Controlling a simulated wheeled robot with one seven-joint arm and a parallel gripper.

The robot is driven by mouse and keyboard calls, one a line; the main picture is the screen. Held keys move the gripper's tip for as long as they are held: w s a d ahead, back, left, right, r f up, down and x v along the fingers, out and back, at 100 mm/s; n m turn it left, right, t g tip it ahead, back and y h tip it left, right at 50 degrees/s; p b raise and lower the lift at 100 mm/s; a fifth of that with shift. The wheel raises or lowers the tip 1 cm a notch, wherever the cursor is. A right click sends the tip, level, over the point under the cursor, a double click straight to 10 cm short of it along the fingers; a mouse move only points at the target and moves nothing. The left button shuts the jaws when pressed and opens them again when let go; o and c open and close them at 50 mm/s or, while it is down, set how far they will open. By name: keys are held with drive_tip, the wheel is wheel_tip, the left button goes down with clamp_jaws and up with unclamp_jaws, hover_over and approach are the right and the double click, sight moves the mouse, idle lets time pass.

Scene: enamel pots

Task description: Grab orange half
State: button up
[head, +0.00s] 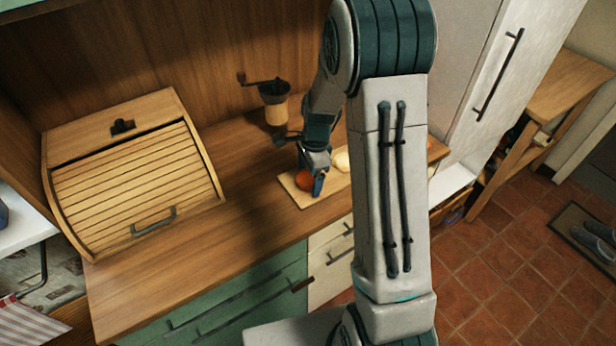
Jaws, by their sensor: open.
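The orange half (303,180) is a small orange round shape on a light wooden cutting board (291,193) on the counter. My gripper (316,186) is open and points down at the board, right by the orange half. One blue-grey finger stands at the orange half's right side and hides part of it. The other finger is hard to make out, so I cannot tell whether the fingers touch the orange half. A pale yellowish round item (341,160) lies to the right, partly hidden by my arm.
A wooden bread box (135,180) with a slatted front stands on the left of the counter (190,240). A hand grinder (274,103) stands behind the board near the back wall. The counter between bread box and board is clear. A white fridge (490,75) is at the right.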

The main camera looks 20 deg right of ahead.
drive_tip(key=c, duration=1.1)
drive_tip(key=shift+r, duration=0.1)
